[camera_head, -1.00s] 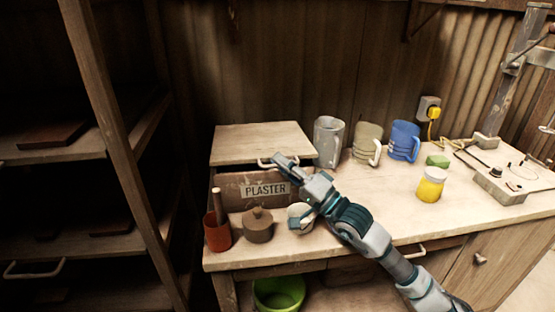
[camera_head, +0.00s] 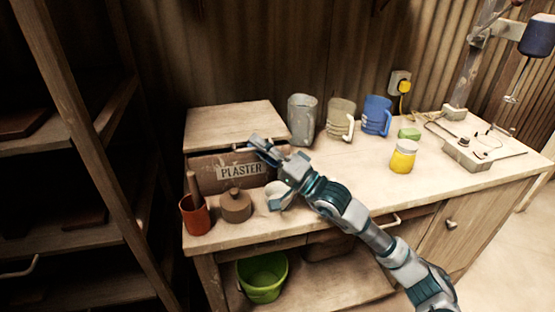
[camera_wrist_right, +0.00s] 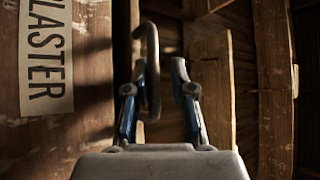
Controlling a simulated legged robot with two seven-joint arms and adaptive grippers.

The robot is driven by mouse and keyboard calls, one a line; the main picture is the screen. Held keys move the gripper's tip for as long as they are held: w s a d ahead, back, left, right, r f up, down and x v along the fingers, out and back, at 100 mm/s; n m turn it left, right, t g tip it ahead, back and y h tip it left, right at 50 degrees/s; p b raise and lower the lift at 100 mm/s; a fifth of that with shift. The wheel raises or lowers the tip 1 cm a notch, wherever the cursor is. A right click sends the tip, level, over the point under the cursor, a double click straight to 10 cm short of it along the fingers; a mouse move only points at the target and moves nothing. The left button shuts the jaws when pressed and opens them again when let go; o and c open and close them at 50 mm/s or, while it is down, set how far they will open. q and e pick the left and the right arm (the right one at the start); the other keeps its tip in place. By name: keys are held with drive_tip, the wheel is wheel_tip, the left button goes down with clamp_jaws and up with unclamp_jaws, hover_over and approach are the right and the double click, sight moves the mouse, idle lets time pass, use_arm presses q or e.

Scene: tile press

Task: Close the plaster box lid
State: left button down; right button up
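The plaster box (camera_head: 205,172) stands at the left end of the workbench, its front labelled PLASTER. Its pale wooden lid (camera_head: 235,122) lies over the top, with a narrow dark gap under its front edge; I cannot tell exactly how far it is raised. My right gripper (camera_head: 256,143) is at the lid's front edge, by the lid handle. In the right wrist view, the curved handle (camera_wrist_right: 152,70) is between the two separated fingers of the right gripper (camera_wrist_right: 160,75), closer to the left finger. My left gripper is not in view.
A red pot (camera_head: 195,218), a brown lidded pot (camera_head: 236,207) and a white cup (camera_head: 276,196) stand before the box. A grey jug (camera_head: 301,120), a beige jug (camera_head: 340,118) and a blue jug (camera_head: 377,115) stand behind. A yellow jar (camera_head: 403,157) is to the right.

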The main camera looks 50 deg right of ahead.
drive_tip(key=v, duration=1.1)
drive_tip(key=shift+d, duration=0.15)
